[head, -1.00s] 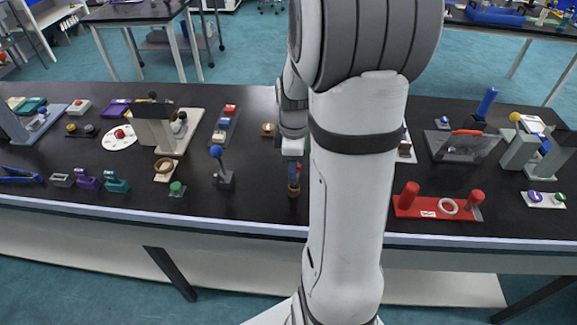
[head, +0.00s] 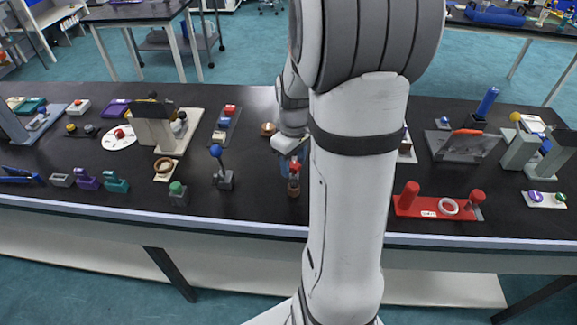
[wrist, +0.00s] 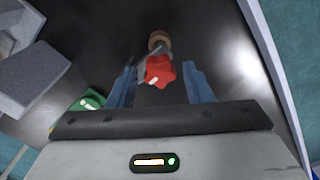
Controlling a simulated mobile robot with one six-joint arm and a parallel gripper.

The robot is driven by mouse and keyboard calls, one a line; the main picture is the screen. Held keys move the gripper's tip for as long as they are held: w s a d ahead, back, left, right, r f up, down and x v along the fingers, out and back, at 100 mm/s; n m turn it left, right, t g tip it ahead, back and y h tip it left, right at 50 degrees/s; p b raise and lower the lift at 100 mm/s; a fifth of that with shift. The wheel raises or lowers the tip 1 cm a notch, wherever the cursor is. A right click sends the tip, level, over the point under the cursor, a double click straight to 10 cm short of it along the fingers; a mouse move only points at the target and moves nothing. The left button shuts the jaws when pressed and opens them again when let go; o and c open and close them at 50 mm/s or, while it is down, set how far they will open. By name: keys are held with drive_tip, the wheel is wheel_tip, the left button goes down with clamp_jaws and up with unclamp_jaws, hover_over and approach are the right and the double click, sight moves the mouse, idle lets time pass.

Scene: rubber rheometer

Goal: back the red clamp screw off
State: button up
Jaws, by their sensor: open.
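The red clamp screw shows as a star-shaped red knob (wrist: 160,72) in the wrist view, on a grey clamp body with a brown round part (wrist: 158,40) behind it. In the head view the red knob (head: 294,166) stands near the front middle of the bench, just left of my arm, partly covered by my gripper. My gripper (wrist: 160,88) is open. Its two blue fingers are on either side of the knob in the wrist view, with a gap visible on each side. I cannot tell whether the fingertips reach the knob's depth.
A blue-knobbed lever (head: 217,165) stands to the left, with a green-knobbed block (head: 178,193) beyond it. A red base with two posts (head: 432,213) lies to the right of my arm. The bench's front edge (head: 250,230) is close to the clamp.

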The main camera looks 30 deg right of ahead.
drive_tip(key=m, duration=0.5)
drive_tip(key=shift+m, duration=0.4)
drive_tip(key=m, duration=0.5)
drive_tip(key=shift+d, duration=0.15)
drive_tip(key=c, duration=0.8)
drive_tip(key=n, duration=0.4)
drive_tip(key=shift+n, duration=0.3)
drive_tip(key=shift+c, duration=0.2)
drive_tip(key=n, duration=0.4)
drive_tip(key=shift+n+b, duration=0.3)
